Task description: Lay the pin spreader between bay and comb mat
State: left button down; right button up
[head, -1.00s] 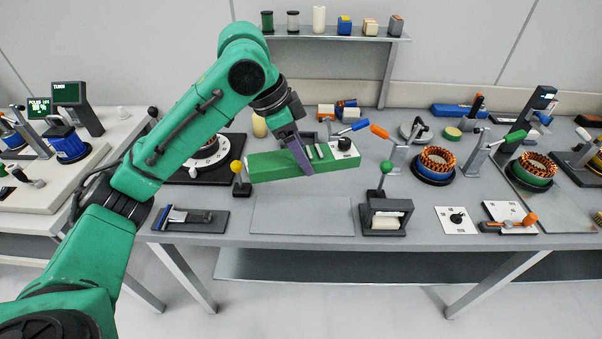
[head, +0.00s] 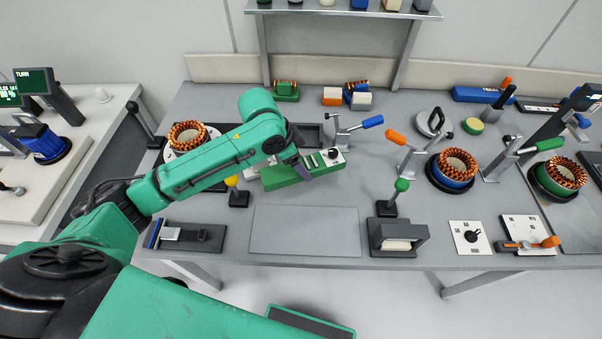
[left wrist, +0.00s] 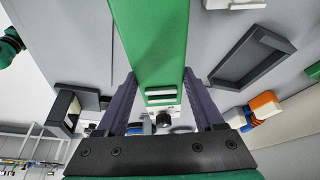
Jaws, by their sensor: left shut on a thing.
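A long green block with slots and a white end bearing a black knob, which I take as the pin spreader (head: 280,176), lies under my left gripper (head: 302,168) near the table's middle. In the left wrist view the green block (left wrist: 155,45) runs between the two fingers of my left gripper (left wrist: 165,105), which is shut on it. I cannot tell whether the block touches the table. A dark empty frame (left wrist: 222,78), perhaps the bay, lies beside it. A flat grey mat (head: 305,232) is in front of the block; I cannot tell if it is the comb mat. My right gripper is out of view.
A yellow-knobbed lever (head: 238,192) stands close to the block's left end. A blue-handled clamp (head: 350,128) stands behind its right end, and a green-knobbed press (head: 398,232) is at front right. A wound stator (head: 187,135) sits behind my arm. The grey mat is bare.

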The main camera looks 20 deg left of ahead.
pick_arm(q)
send_over(302, 185)
notch_tip(302, 185, down, 4)
jog(key=shift+f, duration=0.65)
jog(key=shift+a+f, duration=0.1)
jog(key=shift+f, duration=0.05)
grip_release()
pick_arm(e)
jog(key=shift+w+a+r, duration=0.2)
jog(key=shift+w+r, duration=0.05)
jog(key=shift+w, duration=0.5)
pick_arm(q)
jog(key=v, duration=1.2)
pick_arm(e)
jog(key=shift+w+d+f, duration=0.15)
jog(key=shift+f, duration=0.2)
